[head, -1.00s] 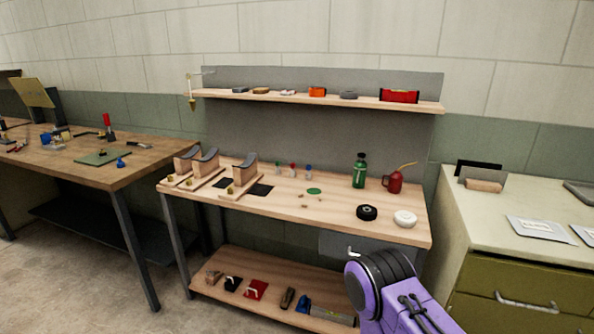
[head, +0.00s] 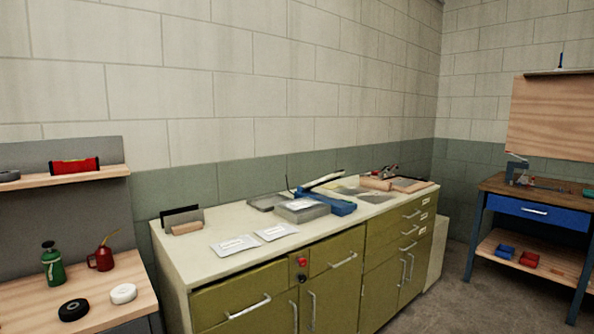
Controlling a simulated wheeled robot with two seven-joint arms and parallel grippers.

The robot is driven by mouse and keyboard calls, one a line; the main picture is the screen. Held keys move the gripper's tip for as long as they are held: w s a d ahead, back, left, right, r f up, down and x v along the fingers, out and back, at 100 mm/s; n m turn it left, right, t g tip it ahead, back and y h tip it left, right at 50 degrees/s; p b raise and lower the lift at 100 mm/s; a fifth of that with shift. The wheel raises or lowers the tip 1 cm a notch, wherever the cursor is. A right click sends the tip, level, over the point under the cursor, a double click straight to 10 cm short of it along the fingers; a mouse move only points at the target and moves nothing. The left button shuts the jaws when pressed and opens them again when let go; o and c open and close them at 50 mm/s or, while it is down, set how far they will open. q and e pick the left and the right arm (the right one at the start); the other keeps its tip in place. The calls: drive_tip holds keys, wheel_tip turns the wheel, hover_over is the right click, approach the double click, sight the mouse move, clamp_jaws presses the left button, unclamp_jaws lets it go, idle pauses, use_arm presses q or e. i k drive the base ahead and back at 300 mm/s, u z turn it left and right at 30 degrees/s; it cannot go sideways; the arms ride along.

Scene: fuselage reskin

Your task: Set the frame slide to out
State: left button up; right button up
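I cannot make out the frame slide in the head view now. Neither of my grippers shows in it. The wooden bench (head: 35,294) at the left edge shows only its right end. The part of that bench further left, with the wooden cradle-like blocks on rails seen earlier, is out of view.
An olive cabinet (head: 240,291) with a pale top fills the middle. On it lie white sheets (head: 234,244), a grey box (head: 302,211) and a blue tool with a lever (head: 338,206). A blue-drawer bench (head: 533,211) stands at right. Floor (head: 440,300) shows between them.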

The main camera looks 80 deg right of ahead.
sight(523, 181)
drive_tip(key=z, duration=0.5)
drive_tip(key=k, duration=0.8)
drive_tip(key=z, duration=1.25)
drive_tip(key=i, duration=0.6)
drive_tip(key=z, duration=1.85)
drive_tip(key=i, duration=0.75)
drive_tip(key=z, duration=0.7)
drive_tip(key=i, duration=3.1)
drive_tip(key=z, duration=0.1)
